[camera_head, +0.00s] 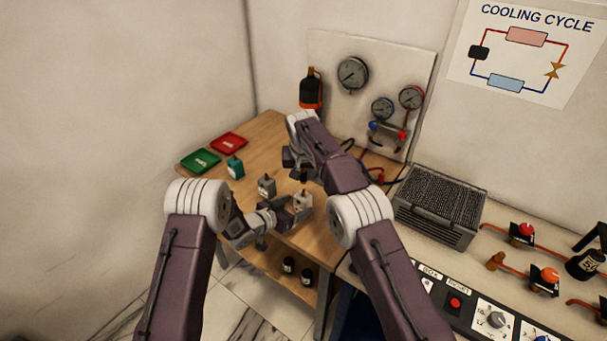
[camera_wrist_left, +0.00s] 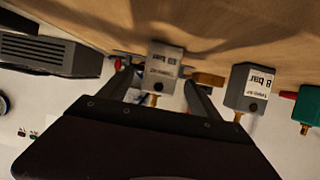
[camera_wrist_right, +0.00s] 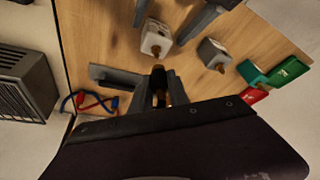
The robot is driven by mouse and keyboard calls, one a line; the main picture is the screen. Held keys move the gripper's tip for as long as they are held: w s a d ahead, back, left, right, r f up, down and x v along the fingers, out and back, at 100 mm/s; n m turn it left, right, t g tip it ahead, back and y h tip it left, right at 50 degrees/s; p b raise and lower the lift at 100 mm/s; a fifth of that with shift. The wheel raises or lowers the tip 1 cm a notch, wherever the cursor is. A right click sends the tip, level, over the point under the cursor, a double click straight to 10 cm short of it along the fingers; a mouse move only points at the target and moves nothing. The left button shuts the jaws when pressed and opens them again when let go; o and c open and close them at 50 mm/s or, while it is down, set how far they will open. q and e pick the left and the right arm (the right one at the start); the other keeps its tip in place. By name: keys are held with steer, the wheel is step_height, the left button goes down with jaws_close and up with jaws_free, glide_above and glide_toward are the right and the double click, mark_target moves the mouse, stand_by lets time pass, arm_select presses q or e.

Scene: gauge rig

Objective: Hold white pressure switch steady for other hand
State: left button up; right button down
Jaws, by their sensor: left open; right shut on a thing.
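The white pressure switch (camera_head: 302,201) stands upright on the wooden bench near its front edge. My left gripper (camera_head: 284,213) is open beside it. In the left wrist view the labelled switch (camera_wrist_left: 165,62) appears between the spread fingers (camera_wrist_left: 160,88), with a gap on each side. The right wrist view also shows the white switch (camera_wrist_right: 156,38) near the left fingers. My right gripper (camera_head: 302,172), above and behind the switch, is shut on a dark piece with a brass-coloured part (camera_wrist_right: 159,84). Most of that piece is hidden.
A grey switch (camera_head: 266,186) and a teal switch (camera_head: 235,167) stand left of the white one. Green (camera_head: 201,161) and red (camera_head: 229,143) trays lie farther back. A gauge board (camera_head: 372,70) stands at the back. A grey finned unit (camera_head: 440,205) is to the right.

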arm_select(q)
steer(key=shift+r, duration=0.1)
arm_select(e)
step_height(320, 180, up, 6)
steer(key=p, duration=0.5)
steer(key=shift+f+p, duration=0.2)
steer(key=shift+p, duration=0.15)
arm_select(q)
step_height(320, 180, up, 7)
steer(key=shift+a, duration=0.1)
arm_select(e)
steer(key=shift+w+f, duration=0.1)
